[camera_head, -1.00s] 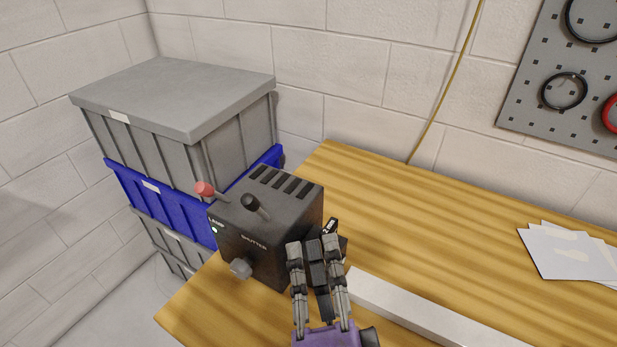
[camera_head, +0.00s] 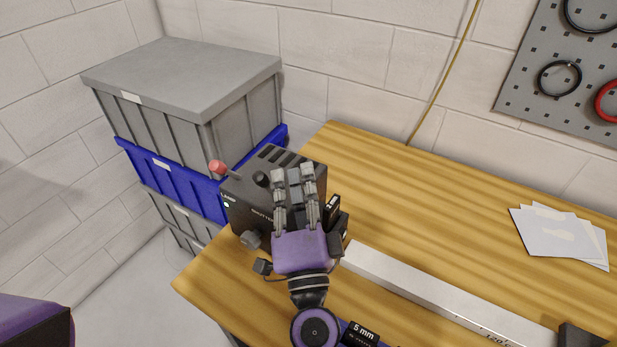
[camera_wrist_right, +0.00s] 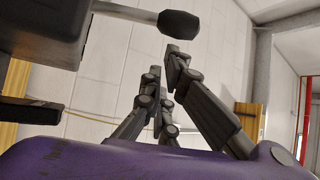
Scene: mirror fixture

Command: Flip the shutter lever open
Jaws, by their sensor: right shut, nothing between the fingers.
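The dark box (camera_head: 240,192) stands on the left end of the wooden bench and is marked LAMP and SHUTTER. The shutter lever's black knob (camera_head: 260,178) is on its top; the knob also shows at the top of the right wrist view (camera_wrist_right: 180,24). My right gripper (camera_head: 293,174) is shut and empty over the box, its fingers just right of the knob. In the right wrist view my fingertips (camera_wrist_right: 164,66) are below the knob, with a gap visible. The gripper hides part of the box's front and top. My left gripper is out of view.
A red-knobbed lever (camera_head: 216,166) is left of the black one. A grey knob (camera_head: 251,239) sticks out of the box's front. A pale rail (camera_head: 420,288) runs along the bench. Stacked grey and blue crates (camera_head: 190,85) stand behind left. White sheets (camera_head: 560,235) lie at right.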

